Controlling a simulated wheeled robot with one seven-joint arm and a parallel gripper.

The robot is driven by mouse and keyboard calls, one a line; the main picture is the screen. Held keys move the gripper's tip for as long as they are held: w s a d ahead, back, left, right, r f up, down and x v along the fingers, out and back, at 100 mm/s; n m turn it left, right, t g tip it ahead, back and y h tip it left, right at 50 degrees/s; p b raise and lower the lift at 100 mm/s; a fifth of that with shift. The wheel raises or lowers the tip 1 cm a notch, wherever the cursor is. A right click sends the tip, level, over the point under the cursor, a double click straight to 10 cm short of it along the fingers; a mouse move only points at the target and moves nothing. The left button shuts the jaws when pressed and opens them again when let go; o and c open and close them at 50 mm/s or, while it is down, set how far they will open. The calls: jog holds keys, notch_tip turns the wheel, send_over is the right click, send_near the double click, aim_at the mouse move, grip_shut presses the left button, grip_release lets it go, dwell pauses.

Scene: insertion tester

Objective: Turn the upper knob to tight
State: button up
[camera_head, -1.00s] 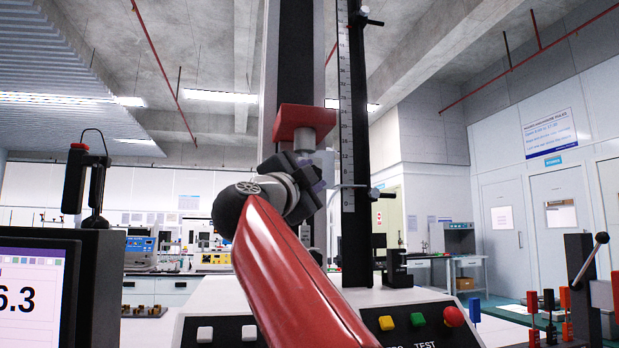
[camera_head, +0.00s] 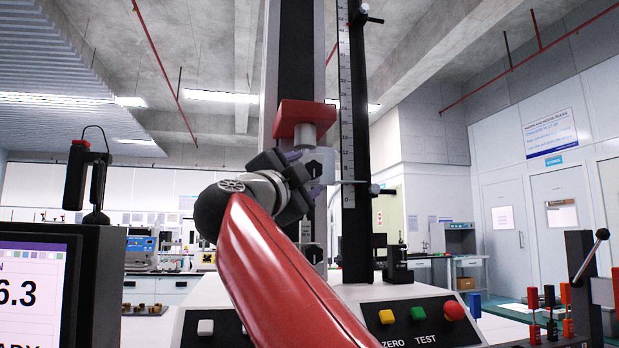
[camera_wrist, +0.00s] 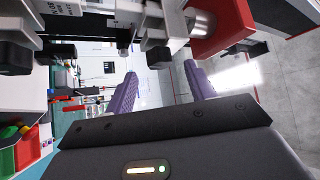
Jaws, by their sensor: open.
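The upper grip (camera_head: 319,157) hangs under the red crosshead block (camera_head: 305,114) of the tester. In the wrist view, a dark knob, which I take to be the upper knob (camera_wrist: 156,58), sticks out from this grip toward my gripper. In the head view I cannot make the knob out; my gripper covers that area. My gripper (camera_head: 305,176) is open and empty in front of the upper grip. In the wrist view its two purple fingers (camera_wrist: 162,88) stand apart, with the knob just beyond the space between them, apparently not touched.
A second dark knob (camera_wrist: 62,52) belongs to the lower grip. A black scale column (camera_head: 356,235) with a thin arm stands right of the grips. Below are a button panel (camera_head: 420,318) and, at left, a display (camera_head: 32,295). A lever fixture (camera_head: 583,275) stands at right.

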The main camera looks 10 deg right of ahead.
jog(key=v, duration=0.4)
jog(key=shift+s+a+f+b, duration=0.1)
jog(key=shift+s+a+b, duration=0.1)
jog(key=shift+b, duration=0.2)
